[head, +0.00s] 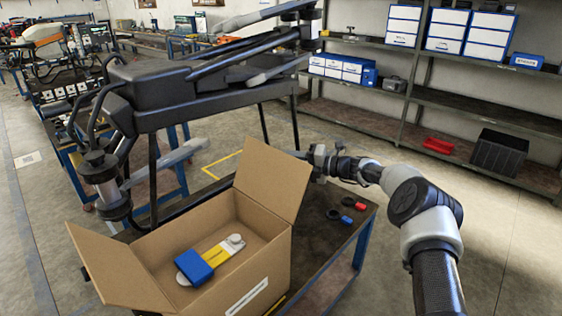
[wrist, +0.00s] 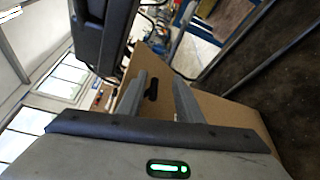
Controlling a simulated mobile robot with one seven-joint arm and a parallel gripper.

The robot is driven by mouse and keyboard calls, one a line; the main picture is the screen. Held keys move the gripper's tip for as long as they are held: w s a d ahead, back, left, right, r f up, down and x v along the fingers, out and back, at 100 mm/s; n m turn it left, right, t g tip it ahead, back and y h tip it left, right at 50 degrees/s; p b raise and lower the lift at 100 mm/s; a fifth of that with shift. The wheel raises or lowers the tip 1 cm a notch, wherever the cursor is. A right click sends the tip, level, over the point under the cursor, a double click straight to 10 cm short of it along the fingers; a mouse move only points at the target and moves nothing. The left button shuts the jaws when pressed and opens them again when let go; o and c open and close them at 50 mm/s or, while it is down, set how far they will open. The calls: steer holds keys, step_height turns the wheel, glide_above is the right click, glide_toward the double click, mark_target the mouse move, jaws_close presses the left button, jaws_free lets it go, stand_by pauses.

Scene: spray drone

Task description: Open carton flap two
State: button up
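The brown carton (head: 262,270) stands on the workbench. One flap (head: 272,178) stands up at its back right, and another flap (head: 112,268) leans outward at the left, with a small dark tab at its edge. I cannot tell which flap is numbered two. My gripper (head: 316,160) is beside the outer right edge of the upright flap, partly hidden in the head view. In the wrist view my gripper (wrist: 160,88) has its fingers apart, with a black tab (wrist: 152,90) showing between them and brown cardboard (wrist: 235,113) behind. Contact cannot be told.
Inside the carton lie a blue block (head: 194,267) and a yellow-and-white item (head: 222,250). A large dark drone (head: 165,85) stands close behind. Small red and blue parts (head: 352,203) lie on the workbench (head: 318,237). Shelves (head: 450,95) line the right wall.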

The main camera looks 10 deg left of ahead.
steer(key=v, duration=1.7)
steer(key=shift+b, duration=0.45)
steer(key=shift+d, duration=0.15)
